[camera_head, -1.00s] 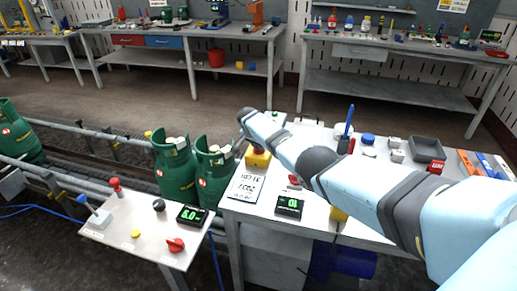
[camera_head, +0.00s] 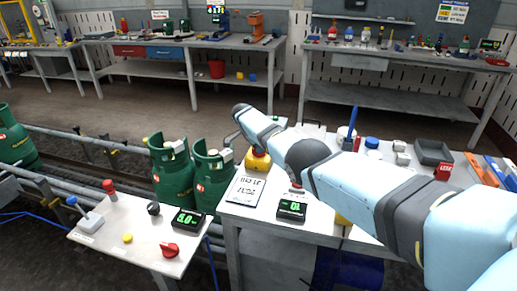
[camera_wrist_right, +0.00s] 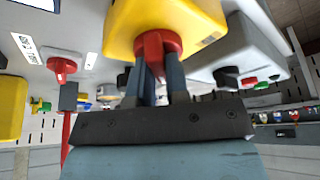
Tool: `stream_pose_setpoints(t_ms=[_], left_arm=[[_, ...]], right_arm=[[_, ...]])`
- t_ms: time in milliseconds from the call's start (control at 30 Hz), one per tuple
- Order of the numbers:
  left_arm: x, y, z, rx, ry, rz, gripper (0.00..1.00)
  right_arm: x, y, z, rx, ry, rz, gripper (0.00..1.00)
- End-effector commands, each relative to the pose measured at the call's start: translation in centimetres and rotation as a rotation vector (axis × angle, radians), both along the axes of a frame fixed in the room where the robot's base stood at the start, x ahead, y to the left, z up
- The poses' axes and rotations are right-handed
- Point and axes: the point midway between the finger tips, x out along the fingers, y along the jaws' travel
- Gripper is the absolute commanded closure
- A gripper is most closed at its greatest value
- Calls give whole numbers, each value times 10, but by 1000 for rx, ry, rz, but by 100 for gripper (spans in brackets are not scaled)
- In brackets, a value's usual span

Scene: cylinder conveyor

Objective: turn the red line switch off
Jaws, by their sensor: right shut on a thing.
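Several red controls are in view, and I cannot tell which the task calls the line switch. A yellow box (camera_head: 257,162) stands at the left end of the right worktable, just beneath my right arm. In the wrist view my right gripper (camera_wrist_right: 160,72) is shut on the red knob (camera_wrist_right: 158,42) of the yellow box (camera_wrist_right: 190,20). The head view hides the fingers behind the arm. Another red knob (camera_wrist_right: 62,68) shows to their left in the wrist view. A red turning knob (camera_head: 170,249) sits on the left panel. My left gripper is not in view.
The left panel (camera_head: 137,240) also carries a red button (camera_head: 109,188), a lever (camera_head: 93,220) and a display (camera_head: 188,221). Green gas cylinders (camera_head: 172,170) stand by the conveyor rails. A display (camera_head: 291,209) and a grey tray (camera_head: 432,152) are on the right worktable.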

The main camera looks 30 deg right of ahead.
Motion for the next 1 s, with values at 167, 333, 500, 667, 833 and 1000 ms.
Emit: stream_pose_setpoints(t_ms=[167, 333, 500, 667, 833, 1000], left_arm=[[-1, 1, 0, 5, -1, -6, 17], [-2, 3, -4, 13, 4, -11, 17], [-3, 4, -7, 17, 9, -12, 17], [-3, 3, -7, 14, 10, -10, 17], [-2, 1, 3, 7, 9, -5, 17], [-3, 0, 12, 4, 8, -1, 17]], right_arm=[[0, 0, 0, 1, 1, -4, 100], [0, 0, 0, 1, 0, -3, 71], [0, 0, 0, 1, 0, -2, 60], [0, 0, 1, 1, 0, -1, 60], [1, 6, 18, 1, -3, 0, 60], [3, 20, 51, 1, -5, 0, 60]])
